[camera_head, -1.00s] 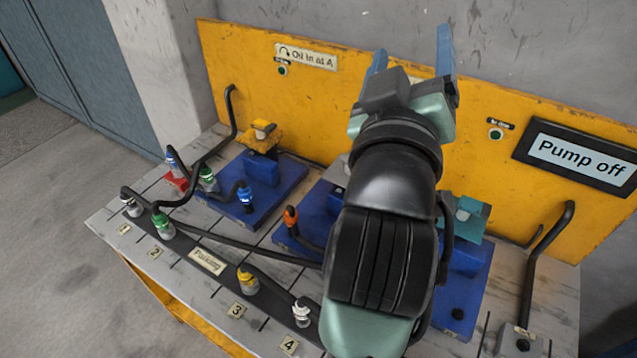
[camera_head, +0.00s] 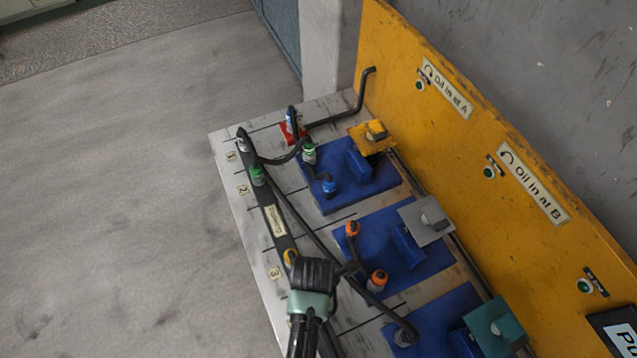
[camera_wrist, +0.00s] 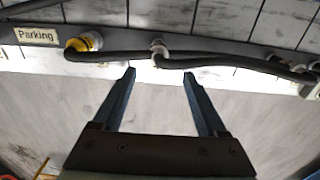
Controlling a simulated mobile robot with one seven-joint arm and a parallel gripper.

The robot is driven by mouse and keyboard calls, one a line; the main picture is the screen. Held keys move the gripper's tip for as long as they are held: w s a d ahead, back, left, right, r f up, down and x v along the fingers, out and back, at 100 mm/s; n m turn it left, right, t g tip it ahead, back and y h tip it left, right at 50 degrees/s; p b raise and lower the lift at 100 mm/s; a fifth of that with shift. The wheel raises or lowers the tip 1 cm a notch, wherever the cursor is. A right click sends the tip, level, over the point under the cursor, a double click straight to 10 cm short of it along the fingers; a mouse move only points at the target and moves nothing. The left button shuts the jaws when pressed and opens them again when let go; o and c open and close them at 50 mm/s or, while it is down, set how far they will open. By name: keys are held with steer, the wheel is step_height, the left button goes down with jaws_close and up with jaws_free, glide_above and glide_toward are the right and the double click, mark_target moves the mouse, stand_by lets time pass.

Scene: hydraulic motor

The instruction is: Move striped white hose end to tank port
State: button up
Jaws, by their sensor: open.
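In the wrist view my gripper (camera_wrist: 158,78) is open and empty, its two blue-grey fingers pointing at the parking rail. A white hose end (camera_wrist: 158,46) stands on the rail just beyond and between the fingertips, apart from them. A dark hose passes in front of it; stripes are too small to make out. In the head view my arm hides this hose end and the fingers. Another white hose end (camera_head: 241,143) is at the rail's far end by label 1. No port labelled tank can be read.
A yellow hose end (camera_wrist: 84,43) stands left of the white one, near the Parking sign (camera_wrist: 37,36). Dark hoses cross the bench. Blue plates (camera_head: 352,180) carry blue, green and orange hose ends. A red block (camera_head: 291,132) sits at the far end. Floor in front is clear.

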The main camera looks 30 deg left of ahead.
steer(key=shift+s+a+f+b, duration=0.1)
steer(key=shift+a+f+b, duration=0.1)
steer(key=shift+f+b, duration=0.45)
step_height(320, 180, down, 4)
steer(key=b, duration=0.3)
steer(key=shift+d+r+b, duration=0.1)
steer(key=shift+r+b, duration=0.05)
steer(key=shift+b, duration=0.25)
steer(key=shift+f+b, duration=1.2)
steer(key=shift+f, duration=0.7)
jaws_close()
steer(key=shift+r+p, duration=0.1)
steer(key=shift+p, duration=0.25)
steer(key=shift+r+p, duration=0.35)
